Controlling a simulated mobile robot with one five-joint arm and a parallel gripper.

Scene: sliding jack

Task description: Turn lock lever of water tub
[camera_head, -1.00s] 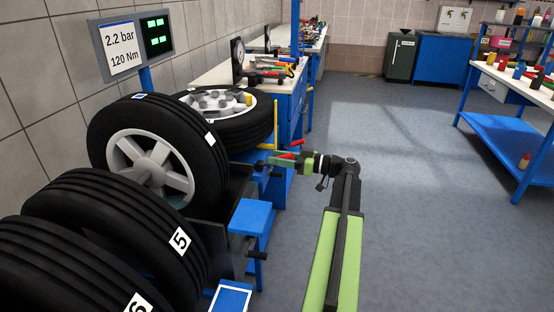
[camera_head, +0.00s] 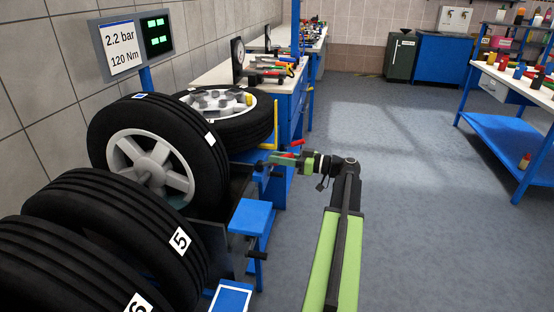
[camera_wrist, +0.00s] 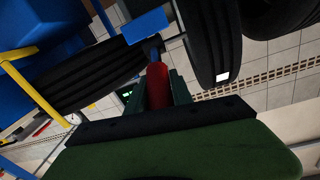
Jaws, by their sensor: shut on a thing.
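The red lock lever (camera_wrist: 157,85) stands between the two dark green fingers of my gripper (camera_wrist: 160,88) in the wrist view, and the gripper is shut on it. Its far end meets a blue part. In the head view my gripper (camera_head: 279,161) reaches left to the blue frame beside the upright wheel, and a red piece (camera_head: 290,155) shows at its fingers. The water tub cannot be clearly told apart from the blue and black stand (camera_head: 252,216) under the wheel.
An upright tyre with a silver rim (camera_head: 150,165) stands left of my gripper, with more tyres (camera_head: 120,225) in front. A lying wheel (camera_head: 225,115) and a workbench (camera_head: 270,80) are behind. Open floor (camera_head: 400,200) lies to the right.

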